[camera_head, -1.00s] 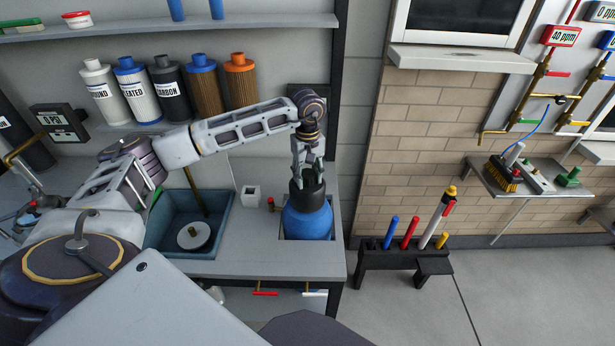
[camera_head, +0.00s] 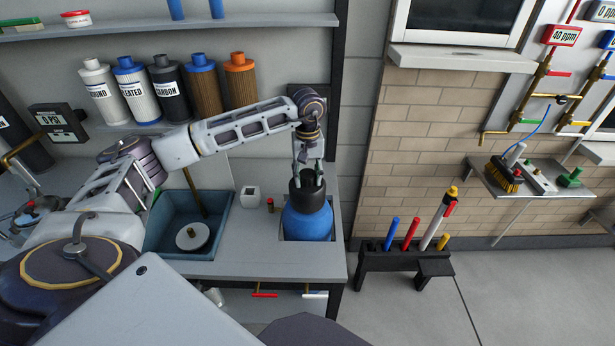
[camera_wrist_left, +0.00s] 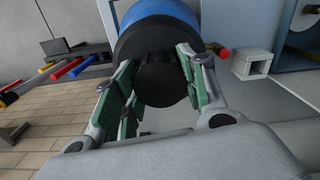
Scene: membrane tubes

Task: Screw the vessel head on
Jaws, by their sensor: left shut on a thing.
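The blue vessel (camera_head: 307,222) stands upright at the right end of the bench, with the black vessel head (camera_head: 307,196) on top of it. In the left wrist view the blue body (camera_wrist_left: 165,10) shows behind the black head (camera_wrist_left: 160,82). My left gripper (camera_head: 308,180) points down at the head from above. Its green-padded fingers (camera_wrist_left: 160,90) are on either side of the head's narrower black top, shut on it. The threads between head and vessel are hidden. My right gripper is not in either view.
A blue sink (camera_head: 223,236) holding a round disc lies left of the vessel, with a small white box (camera_head: 250,196) between them. Several filter cartridges (camera_head: 165,83) stand on the shelf behind. A black rack (camera_head: 400,260) with coloured rods stands on the floor to the right.

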